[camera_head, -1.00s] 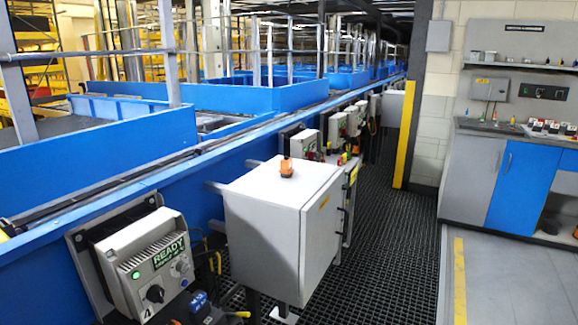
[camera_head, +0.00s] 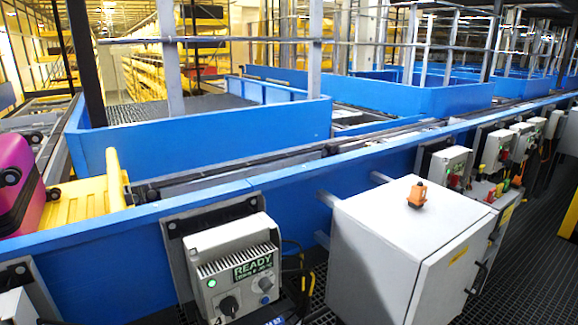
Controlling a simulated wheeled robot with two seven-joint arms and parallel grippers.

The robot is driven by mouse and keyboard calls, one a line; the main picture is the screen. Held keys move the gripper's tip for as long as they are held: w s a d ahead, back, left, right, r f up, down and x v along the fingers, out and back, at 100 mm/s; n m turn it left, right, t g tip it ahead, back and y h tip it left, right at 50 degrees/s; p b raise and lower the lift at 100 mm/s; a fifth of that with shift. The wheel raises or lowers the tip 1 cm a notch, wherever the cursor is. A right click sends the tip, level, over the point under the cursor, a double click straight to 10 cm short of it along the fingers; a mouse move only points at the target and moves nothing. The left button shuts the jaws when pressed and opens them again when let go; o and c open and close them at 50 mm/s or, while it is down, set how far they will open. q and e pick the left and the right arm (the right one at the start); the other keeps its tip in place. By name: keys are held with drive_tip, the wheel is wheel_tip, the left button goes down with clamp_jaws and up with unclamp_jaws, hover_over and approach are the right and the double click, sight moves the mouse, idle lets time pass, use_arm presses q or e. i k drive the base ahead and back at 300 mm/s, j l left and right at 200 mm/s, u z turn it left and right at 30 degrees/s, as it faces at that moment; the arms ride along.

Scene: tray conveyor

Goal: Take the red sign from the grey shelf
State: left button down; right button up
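Neither the red sign nor the grey shelf can be made out in the head view now. Neither of my grippers is in view, so I cannot see their state.
A blue conveyor wall (camera_head: 105,258) crosses the view. A white cabinet (camera_head: 395,250) with an orange knob (camera_head: 417,193) juts out in front, beside a READY control box (camera_head: 236,268). A magenta suitcase (camera_head: 14,185) and yellow tray (camera_head: 85,203) are at left. Dark grating (camera_head: 530,265) lies at right.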

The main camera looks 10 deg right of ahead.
sight(489, 200)
drive_tip(key=i+l, duration=0.15)
drive_tip(key=l, duration=0.3)
drive_tip(key=i+l, duration=0.15)
drive_tip(key=l, duration=0.25)
drive_tip(key=i+l, duration=0.15)
drive_tip(key=l, duration=0.3)
drive_tip(key=i+l, duration=0.15)
drive_tip(key=l, duration=0.25)
drive_tip(key=i+l, duration=0.15)
drive_tip(key=l, duration=0.3)
drive_tip(key=i+l, duration=0.15)
drive_tip(key=l, duration=0.25)
drive_tip(key=i+l, duration=0.15)
drive_tip(key=l, duration=0.3)
drive_tip(key=i+l, duration=0.1)
drive_tip(key=l, duration=0.35)
